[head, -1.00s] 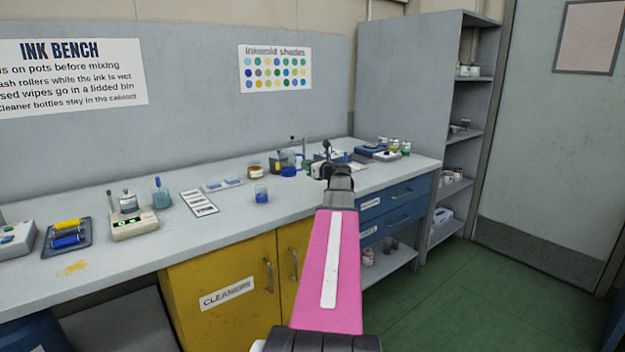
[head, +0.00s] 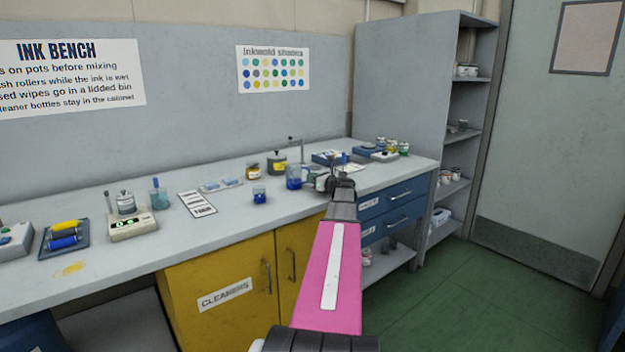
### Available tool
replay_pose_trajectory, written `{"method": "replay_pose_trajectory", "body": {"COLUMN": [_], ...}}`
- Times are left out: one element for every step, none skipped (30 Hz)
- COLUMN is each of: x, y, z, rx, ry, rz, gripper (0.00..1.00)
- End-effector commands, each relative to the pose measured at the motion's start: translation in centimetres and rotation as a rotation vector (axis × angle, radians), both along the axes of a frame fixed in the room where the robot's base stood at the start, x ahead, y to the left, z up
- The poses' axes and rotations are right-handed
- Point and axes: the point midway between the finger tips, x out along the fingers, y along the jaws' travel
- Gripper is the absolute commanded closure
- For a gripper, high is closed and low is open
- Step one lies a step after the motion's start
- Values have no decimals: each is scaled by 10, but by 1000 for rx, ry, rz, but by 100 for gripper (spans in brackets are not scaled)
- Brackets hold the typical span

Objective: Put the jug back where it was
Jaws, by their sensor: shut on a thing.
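The jug (head: 293,178) is a clear vessel with blue liquid, upright at the left side of my gripper (head: 318,182). My gripper is shut on the jug, though the fingers are small and partly hidden by my own wrist. The jug is over the right part of the bench, close to its top; I cannot tell whether its base touches. A small beaker of blue ink (head: 260,194) stands on the bench to the left of the jug.
Behind the jug stand a grey pot with a yellow label (head: 277,163) and an amber jar (head: 253,172). Blue trays (head: 330,157) and small bottles (head: 392,147) are to the right. The bench front around the beaker (head: 235,217) is clear.

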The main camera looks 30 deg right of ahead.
Motion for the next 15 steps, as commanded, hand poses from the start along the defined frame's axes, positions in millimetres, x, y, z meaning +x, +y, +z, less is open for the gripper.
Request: {"method": "replay_pose_trajectory", "body": {"x": [0, 0, 0, 0, 0, 0, 0, 0, 0, 0, 0, 0, 0, 0, 0], "y": [0, 0, 0, 0, 0, 0, 0, 0, 0, 0, 0, 0, 0, 0, 0], "z": [0, 0, 0, -1, -2, -2, -2, -2, -2, -2, -2, -2, -2, -2, -1], "rx": [1, 1, 1, 1, 1, 0, 0, 0, 0, 0, 0, 0, 0, 0, 0], "ry": [-1, -1, -1, 0, 0, 0, 0, 0, 0, 0, 0, 0, 0, 0, 0], "rz": [0, 0, 0, 0, 0, 0, 0, 0, 0, 0, 0, 0, 0, 0, 0], "gripper": [100, 100, 100, 100, 100, 76, 67, 64, 64, 64, 64, 64, 64, 64, 64]}}
